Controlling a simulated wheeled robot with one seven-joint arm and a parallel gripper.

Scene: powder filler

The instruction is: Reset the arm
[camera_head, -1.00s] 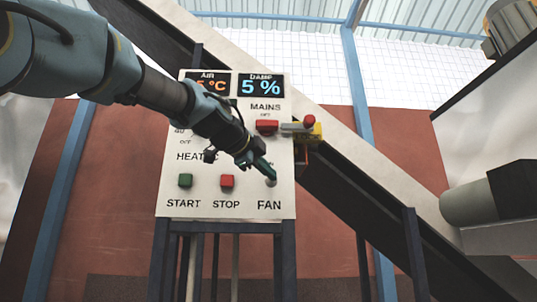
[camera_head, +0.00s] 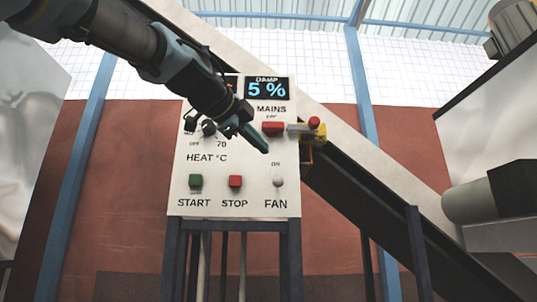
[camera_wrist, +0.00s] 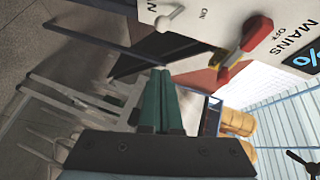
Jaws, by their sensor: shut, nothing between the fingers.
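My gripper (camera_head: 258,142) is shut and empty in front of the control panel (camera_head: 235,205), in its middle right part, below the red mains switch (camera_head: 273,128) and above the fan toggle (camera_head: 278,181). In the wrist view my closed green fingers (camera_wrist: 159,75) point toward the panel's edge, with the fan toggle (camera_wrist: 165,22) and the red mains handle (camera_wrist: 257,34) beyond them. The fingers appear apart from both. My arm covers the panel's upper left, including most of the air display.
The panel also carries a green start button (camera_head: 196,181), a red stop button (camera_head: 235,181) and a heat knob (camera_head: 209,128). A sloped conveyor (camera_head: 365,200) runs behind it. Space in front of the panel looks clear.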

